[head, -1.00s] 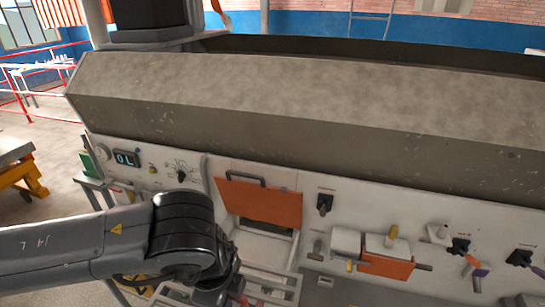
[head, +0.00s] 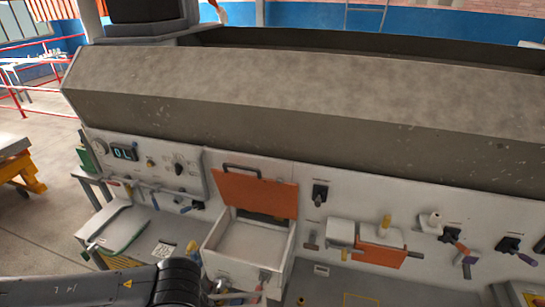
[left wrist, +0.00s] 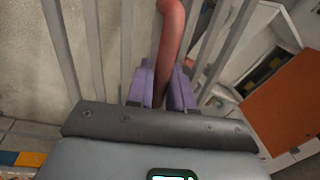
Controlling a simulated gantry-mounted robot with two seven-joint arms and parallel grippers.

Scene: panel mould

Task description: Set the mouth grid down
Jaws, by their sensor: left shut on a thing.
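The mouth grid (left wrist: 222,45), a set of grey parallel bars with a curved red handle (left wrist: 170,25), shows in the left wrist view. My left gripper (left wrist: 165,85) is shut on the red handle, with a purple pad on either side of it. In the head view only a small part of the grid's bars and red handle shows at the bottom edge, in front of the white open-topped mouth box. My left arm comes in at the lower left, and its gripper there is mostly cut off. My right gripper is not in view.
The white mouth box (head: 222,262) juts from the panel under a raised orange flap (head: 255,193). A grey side shelf (head: 135,229) at left holds a green-edged item and small tools. Several knobs, levers and a second orange flap (head: 380,257) line the panel at right.

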